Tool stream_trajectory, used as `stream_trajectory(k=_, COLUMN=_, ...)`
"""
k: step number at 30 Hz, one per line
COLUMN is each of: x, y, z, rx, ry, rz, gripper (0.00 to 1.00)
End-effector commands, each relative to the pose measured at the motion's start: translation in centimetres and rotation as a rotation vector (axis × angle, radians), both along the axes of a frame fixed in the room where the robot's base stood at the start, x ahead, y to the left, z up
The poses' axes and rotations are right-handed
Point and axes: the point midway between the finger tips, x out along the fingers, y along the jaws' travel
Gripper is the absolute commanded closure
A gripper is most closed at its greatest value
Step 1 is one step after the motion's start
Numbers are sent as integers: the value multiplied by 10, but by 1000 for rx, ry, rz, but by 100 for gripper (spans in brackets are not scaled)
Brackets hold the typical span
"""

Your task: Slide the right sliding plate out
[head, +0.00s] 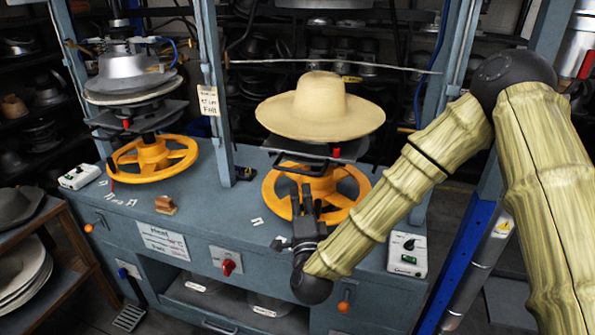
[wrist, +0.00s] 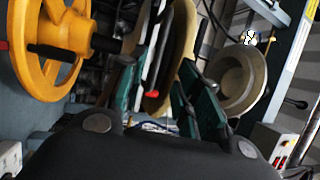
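The right sliding plate (head: 345,150) is a dark flat plate under a straw hat (head: 318,108) on the right press. A black handle (head: 300,168) and a red knob (head: 336,152) show at its front. My gripper (head: 301,190) points up just below and in front of the handle, over the right yellow handwheel. In the wrist view my gripper (wrist: 165,85) has its green-padded fingers apart. The hat brim, dark plate edge and red knob (wrist: 152,95) show in the gap. I cannot tell whether a finger touches the handle.
The right yellow handwheel (head: 280,192) lies close behind my gripper. Blue-grey posts (head: 213,90) flank the press. The left press has its own yellow handwheel (head: 153,157). A white control box (head: 407,254) is at the right of the blue-grey table (head: 215,190).

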Motion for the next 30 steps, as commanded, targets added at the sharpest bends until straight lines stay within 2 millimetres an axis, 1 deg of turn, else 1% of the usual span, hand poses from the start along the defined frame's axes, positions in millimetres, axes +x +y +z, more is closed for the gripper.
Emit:
stream_trajectory(k=5, x=19, y=1, z=7, rx=-1, ry=-1, rz=-2, gripper=67)
stream_trajectory(k=12, x=57, y=5, z=14, rx=-3, ry=0, rz=-1, gripper=67)
stream_trajectory(k=18, x=84, y=7, z=18, rx=-2, ry=0, rz=0, gripper=67)
stream_trajectory(k=24, x=99, y=8, z=18, rx=-3, ry=2, rz=0, gripper=67)
stream_trajectory(k=30, x=103, y=9, z=18, rx=-3, ry=2, rz=0, gripper=67)
